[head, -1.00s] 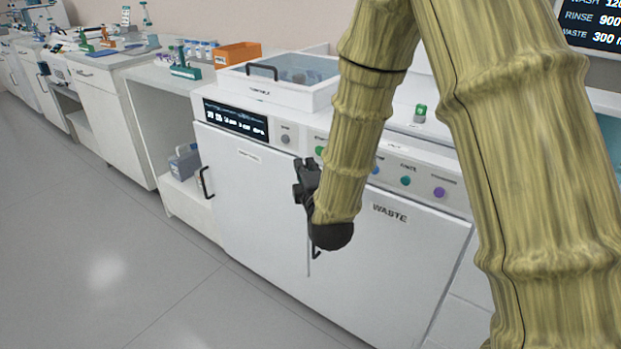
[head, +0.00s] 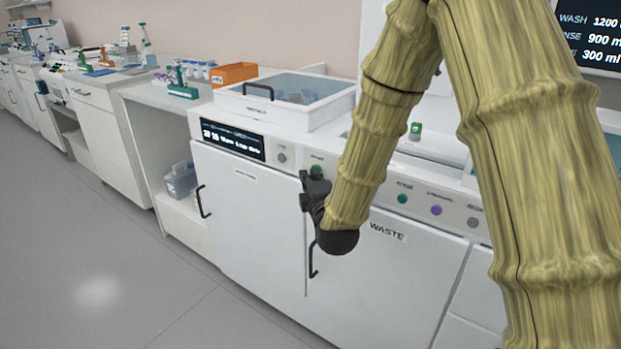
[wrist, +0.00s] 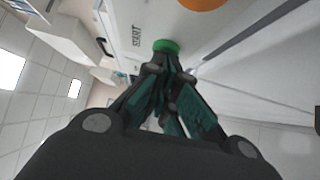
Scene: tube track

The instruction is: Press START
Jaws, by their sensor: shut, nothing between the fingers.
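The green START button (head: 316,170) is on the sloped control strip of the white machine, right of its display. In the wrist view the green button (wrist: 166,46) is just beyond my fingertips, with the word START printed beside it. My gripper (head: 306,184) is dark, shut and empty, at the front of the strip right by the button. In the wrist view the closed fingers (wrist: 163,74) point at the button and overlap its lower edge. I cannot tell whether they touch it.
The display (head: 233,140) and a grey button (head: 281,157) are left of START. Teal (head: 402,199) and purple (head: 436,210) buttons are to the right, above the WASTE door (head: 388,270). A clear-lidded box (head: 285,98) stands on top. The floor at left is clear.

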